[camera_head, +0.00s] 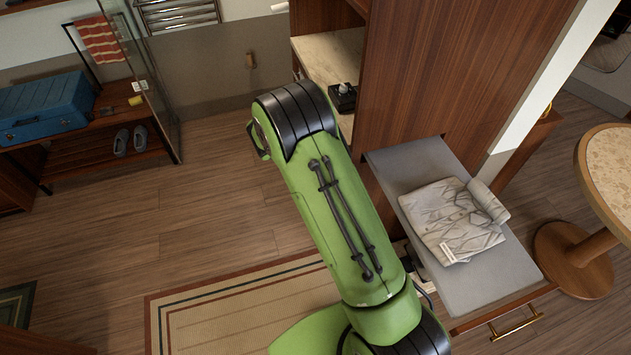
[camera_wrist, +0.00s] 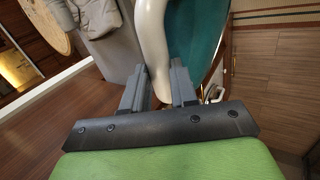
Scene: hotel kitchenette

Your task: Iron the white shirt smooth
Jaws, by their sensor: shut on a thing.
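The white shirt (camera_head: 452,222) lies on the grey padded ironing board (camera_head: 398,163), which sits on a pulled-out drawer. Wrinkle lines cover the shirt's front, and one sleeve lies toward the right. In the wrist view my gripper (camera_wrist: 160,88) is shut on a curved white handle, apparently that of the iron (camera_wrist: 152,40). A teal part shows beside the handle on the right. In the head view my green arm hides the gripper and the iron, so I cannot tell how far the iron is from the shirt.
A wooden cabinet wall (camera_head: 455,75) rises directly behind the board. A round table (camera_head: 612,165) stands to the right. A small black object (camera_head: 343,97) sits on the counter beyond my arm. The wooden floor (camera_head: 215,205) at left is clear, with a rug (camera_head: 235,310) in front.

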